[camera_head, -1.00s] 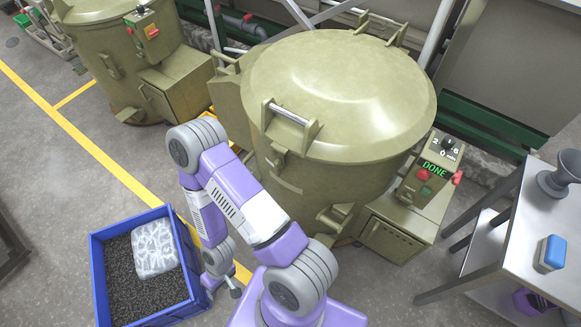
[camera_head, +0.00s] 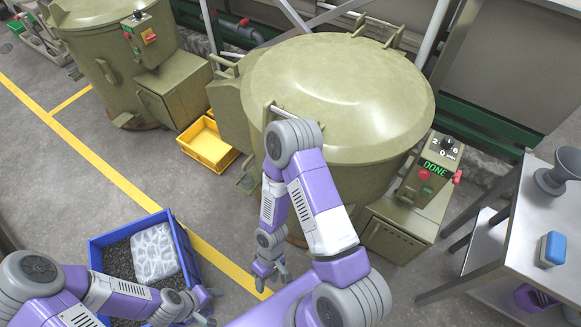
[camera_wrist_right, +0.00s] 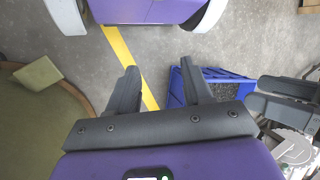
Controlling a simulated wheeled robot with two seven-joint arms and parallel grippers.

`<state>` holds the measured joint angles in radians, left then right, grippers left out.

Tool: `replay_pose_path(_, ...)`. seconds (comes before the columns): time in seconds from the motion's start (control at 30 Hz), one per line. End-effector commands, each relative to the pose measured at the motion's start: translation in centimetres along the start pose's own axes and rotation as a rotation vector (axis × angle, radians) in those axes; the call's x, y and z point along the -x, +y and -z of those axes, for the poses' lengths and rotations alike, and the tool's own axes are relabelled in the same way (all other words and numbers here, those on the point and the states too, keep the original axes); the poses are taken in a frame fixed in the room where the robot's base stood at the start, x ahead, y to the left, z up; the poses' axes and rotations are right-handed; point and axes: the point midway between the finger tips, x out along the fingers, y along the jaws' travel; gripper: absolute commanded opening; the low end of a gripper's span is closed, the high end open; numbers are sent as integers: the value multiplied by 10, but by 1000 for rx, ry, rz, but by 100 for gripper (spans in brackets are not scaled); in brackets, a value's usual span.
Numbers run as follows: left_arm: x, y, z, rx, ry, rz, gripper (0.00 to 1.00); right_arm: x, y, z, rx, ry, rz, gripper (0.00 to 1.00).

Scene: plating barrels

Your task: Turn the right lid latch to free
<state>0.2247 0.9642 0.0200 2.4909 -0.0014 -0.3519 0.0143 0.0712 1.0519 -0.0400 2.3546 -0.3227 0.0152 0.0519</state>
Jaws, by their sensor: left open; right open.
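The olive barrel (camera_head: 400,165) stands in the middle of the head view, its round domed lid (camera_head: 330,85) closed. A bar handle sits on the lid's front edge, partly behind my right arm. I cannot make out the right lid latch; my right arm covers part of the barrel's front. My right gripper (camera_head: 268,272) is open and empty, low in front of the barrel; its spread fingers show in the right wrist view (camera_wrist_right: 160,85), with the barrel's green side (camera_wrist_right: 35,130) at left. My left gripper (camera_head: 203,303) is open over the blue crate's right side.
The blue crate (camera_head: 98,255) holds dark small parts and a pale wrapped block (camera_head: 155,252). A control box (camera_head: 425,180) reading DONE is at the barrel's right. A metal table (camera_head: 510,240) stands far right. A yellow bin (camera_head: 205,150) lies between the two barrels.

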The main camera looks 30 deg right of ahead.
Motion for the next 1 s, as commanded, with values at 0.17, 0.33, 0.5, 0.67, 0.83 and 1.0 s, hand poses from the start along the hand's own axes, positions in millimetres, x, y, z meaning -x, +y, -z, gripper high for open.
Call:
replay_pose_path(0.17,-6,-2,0,1,0,1,53,0,55,-26,444,-389,-245,50)
replay_pose_path(0.33,-10,-4,0,0,0,0,53,52,131,-1,779,-762,-641,50)
replay_pose_path(0.5,-13,-5,1,0,0,0,53,138,162,70,961,-1062,-1129,50)
replay_pose_path(0.67,-15,-6,1,0,0,0,53,201,146,127,996,-1215,-1502,50)
replay_pose_path(0.83,-16,-6,1,0,0,0,53,231,129,152,981,-1270,-1686,50)
replay_pose_path(1.0,-19,-7,1,0,0,0,53,241,144,156,975,-1278,-1705,50)
